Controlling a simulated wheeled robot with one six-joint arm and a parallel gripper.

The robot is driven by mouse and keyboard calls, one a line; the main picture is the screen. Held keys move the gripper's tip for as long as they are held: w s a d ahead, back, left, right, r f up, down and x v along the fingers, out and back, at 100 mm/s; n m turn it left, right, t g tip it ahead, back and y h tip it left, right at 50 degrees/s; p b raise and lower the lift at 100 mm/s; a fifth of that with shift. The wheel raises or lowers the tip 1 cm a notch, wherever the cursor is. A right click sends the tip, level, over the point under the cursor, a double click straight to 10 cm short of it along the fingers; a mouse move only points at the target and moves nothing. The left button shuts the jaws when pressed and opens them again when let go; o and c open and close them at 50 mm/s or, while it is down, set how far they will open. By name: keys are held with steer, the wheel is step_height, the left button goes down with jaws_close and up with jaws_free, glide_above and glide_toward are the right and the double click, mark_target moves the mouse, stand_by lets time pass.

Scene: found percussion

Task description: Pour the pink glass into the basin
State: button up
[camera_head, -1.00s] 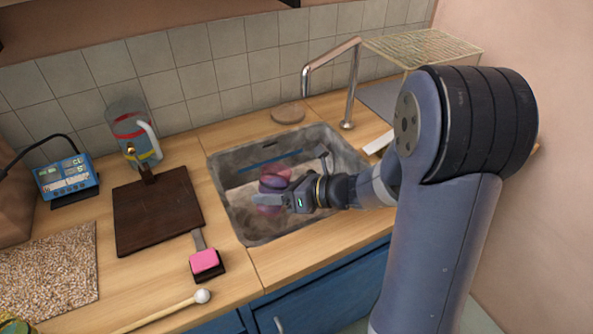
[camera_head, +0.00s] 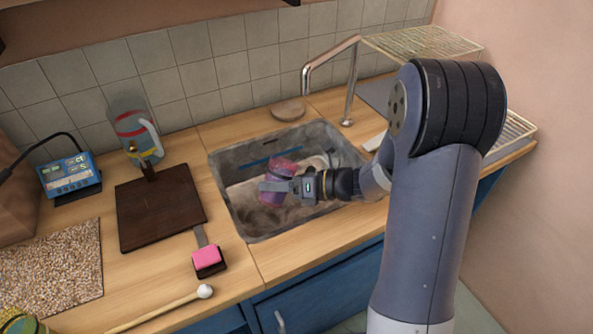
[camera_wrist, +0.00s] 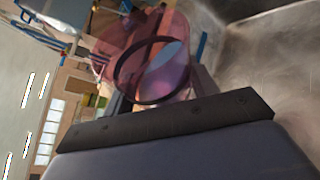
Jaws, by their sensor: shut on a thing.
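The pink glass (camera_head: 281,174) is see-through pink. My gripper (camera_head: 277,187) is shut on it and holds it over the steel basin (camera_head: 245,221) in the head view. The glass is tilted, its upper part leaning to the right. In the wrist view the pink glass (camera_wrist: 150,62) shows beyond the gripper's dark edge, with a dark ring across it. I cannot tell whether anything is left inside the glass. The fingers partly hide its lower side.
A curved faucet (camera_head: 350,85) stands behind the basin. Left of the basin lie a dark board (camera_head: 160,210), a pink-topped brush (camera_head: 207,257) and a white-tipped mallet (camera_head: 204,291). A clear jug (camera_head: 130,122) stands at the back. A wire rack (camera_head: 425,43) is at upper right.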

mark_target(271, 163)
steer(key=shift+r+m+y+p, duration=0.3)
steer(key=shift+r+m+p, duration=0.05)
steer(key=shift+m, duration=0.15)
steer(key=shift+f+m+y, duration=0.3)
steer(key=shift+m, duration=0.3)
stand_by(0.7)
steer(key=shift+r+m+y, duration=0.3)
steer(key=shift+r+m, duration=0.2)
steer(key=shift+m, duration=0.3)
stand_by(0.5)
steer(key=shift+r+m+y+p, duration=0.4)
steer(key=shift+r+m+p, duration=0.25)
steer(key=shift+p, duration=0.9)
steer(key=shift+w+d+r+m+y+p, duration=0.25)
steer(key=shift+m+p, duration=0.2)
steer(key=shift+p, duration=0.25)
steer(key=shift+w+d+r+m+y+p, duration=0.1)
steer(key=shift+w+d+r+m+p, duration=0.1)
steer(key=shift+w+m+p, duration=0.35)
steer(key=shift+d+r+m+y+p, duration=0.15)
steer(key=shift+r+m+y+p, duration=0.3)
steer(key=shift+m+p, duration=0.9)
stand_by(0.3)
